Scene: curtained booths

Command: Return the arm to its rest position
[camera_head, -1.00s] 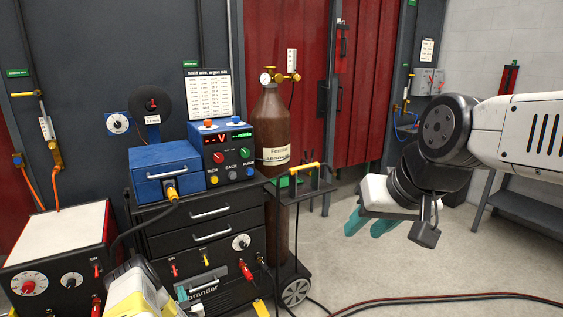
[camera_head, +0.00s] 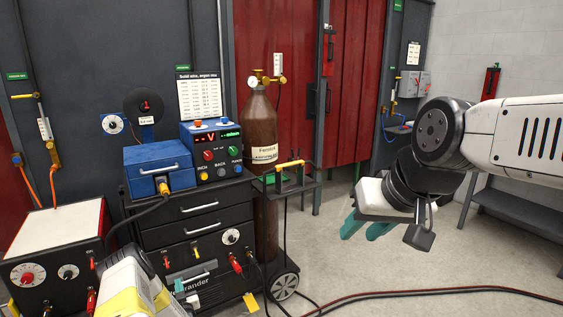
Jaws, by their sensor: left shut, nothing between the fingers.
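My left arm (camera_head: 132,288), white with yellow panels, enters at the bottom left in front of the black drawer cart. Only a small teal tip of my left gripper (camera_head: 180,287) shows beyond it; the gripper is shut and holds nothing. My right arm (camera_head: 510,140) comes in from the right edge, with a dark round elbow and wrist joint. My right gripper (camera_head: 366,226) hangs at its end over open floor, right of the cart. Its two teal fingers are apart with nothing between them.
The black drawer cart (camera_head: 205,220) carries a blue box (camera_head: 160,163) and a blue control unit (camera_head: 213,150). A brown gas cylinder (camera_head: 263,140) stands behind its side shelf. A white-topped machine (camera_head: 55,232) is at left. Cables (camera_head: 420,291) cross the floor; a grey bench (camera_head: 510,205) is at right.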

